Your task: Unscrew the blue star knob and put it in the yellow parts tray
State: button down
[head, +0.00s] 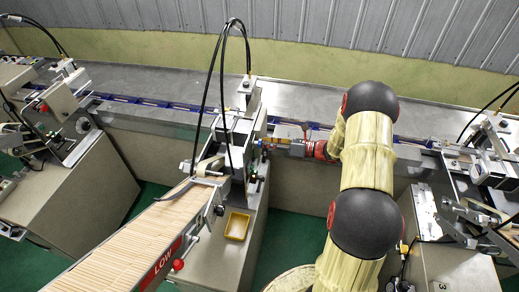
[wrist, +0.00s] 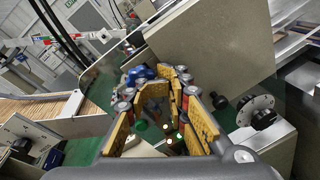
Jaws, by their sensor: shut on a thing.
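The blue star knob (wrist: 139,73) shows in the wrist view at the far end of my fingers. My gripper (wrist: 158,78) is shut on it, with yellow-padded fingers on either side. In the head view my gripper (head: 268,147) reaches left from my arm to the right side of the middle machine, and the knob is too small to make out clearly there. I cannot tell whether the knob is still on its thread. The yellow parts tray (head: 229,237) sits on the machine's cabinet top, below and left of my gripper, and looks empty.
The middle machine (head: 240,125) has a feed chute full of wooden sticks (head: 130,235) and hanging black cables (head: 222,70). A red-knobbed lever (head: 178,265) stands by the chute. A conveyor runs behind. A round tub (head: 290,280) is at the bottom. Another machine (head: 490,165) stands right.

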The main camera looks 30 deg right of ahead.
jog(key=shift+w+d+r+n+t+b, duration=0.1)
jog(key=shift+w+r+n+t+b, duration=0.1)
jog(key=shift+n+b, duration=0.3)
jog(key=shift+w+d+r+n+t+b, duration=0.1)
jog(key=shift+w+n+b, duration=0.1)
jog(key=shift+n+b, duration=0.3)
jog(key=shift+a+f, duration=0.1)
jog(key=shift+f, duration=0.05)
jog(key=c, duration=2.1)
grip_release()
jog(key=shift+s+a+f, duration=0.15)
jog(key=shift+a, duration=0.05)
jog(key=o, duration=0.5)
jog(key=shift+a, duration=0.15)
jog(key=shift+c, duration=0.2)
